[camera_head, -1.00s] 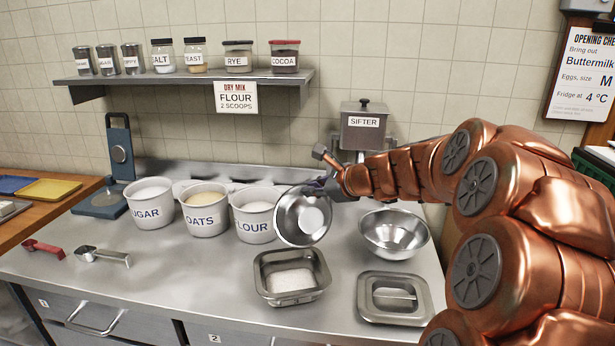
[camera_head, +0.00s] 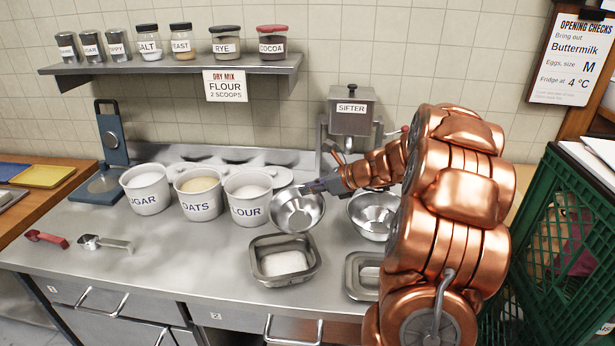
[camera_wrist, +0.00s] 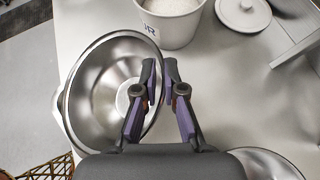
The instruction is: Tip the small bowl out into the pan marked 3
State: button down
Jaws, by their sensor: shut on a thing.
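My gripper (camera_head: 322,186) is shut on the rim of a small steel bowl (camera_head: 283,221). In the wrist view my gripper (camera_wrist: 160,77) has its fingers at the right rim of the bowl (camera_wrist: 90,85). The bowl is tilted above the back edge of a rectangular steel pan (camera_head: 257,266). A pale round patch shows at its bottom; I cannot tell whether it is contents or bare metal. White powder (camera_head: 285,263) lies in the pan. No number is readable on the pan. In the wrist view the bowl mostly hides the pan.
Tubs of sugar (camera_head: 147,187), oats (camera_head: 198,193) and flour (camera_head: 248,196) stand left of the bowl. A green crate (camera_head: 565,165) stands far right.

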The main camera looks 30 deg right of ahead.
aim_at(311, 201)
jog(key=shift+w+d+f+m+g+y+p, duration=0.15)
jog(key=shift+f+m+y+p, duration=0.25)
jog(key=shift+f+p, duration=0.65)
jog(key=shift+s+d+f+m+g+y+p, duration=0.15)
jog(key=shift+f+m+y+p, duration=0.35)
jog(key=shift+p, duration=0.95)
jog(key=shift+w+f, duration=0.15)
jog(key=shift+f, duration=0.75)
jog(key=shift+r, duration=2.05)
